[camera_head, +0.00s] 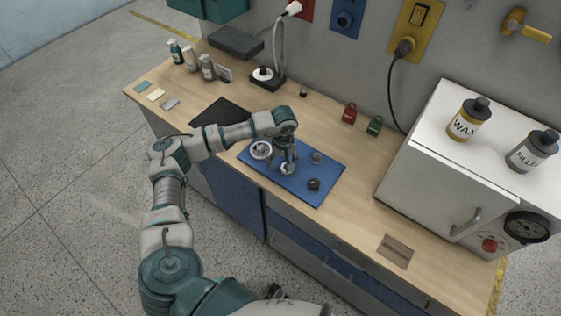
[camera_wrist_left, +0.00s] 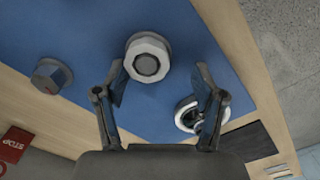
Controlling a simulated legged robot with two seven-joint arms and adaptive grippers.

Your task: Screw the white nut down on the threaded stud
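The white nut (camera_wrist_left: 135,48) is a faceted ring on the blue mat in the left wrist view. A grey round end, seemingly the threaded stud (camera_wrist_left: 147,65), shows in its centre; how far down the nut sits cannot be told. My left gripper (camera_wrist_left: 160,75) is open, its fingers spread on either side, with the nut closer to the left-hand finger and just beyond the tips. In the head view my left gripper (camera_head: 287,155) points down over the mat, with the white nut (camera_head: 288,169) just below it, partly covered.
The blue mat (camera_head: 325,192) also bears a white ring-shaped part (camera_head: 261,150), a grey knob-like part (camera_head: 316,158) and a dark one (camera_head: 314,184). A lamp (camera_head: 268,76) and bottles (camera_head: 190,60) stand behind left. A white cabinet (camera_head: 430,185) stands at right.

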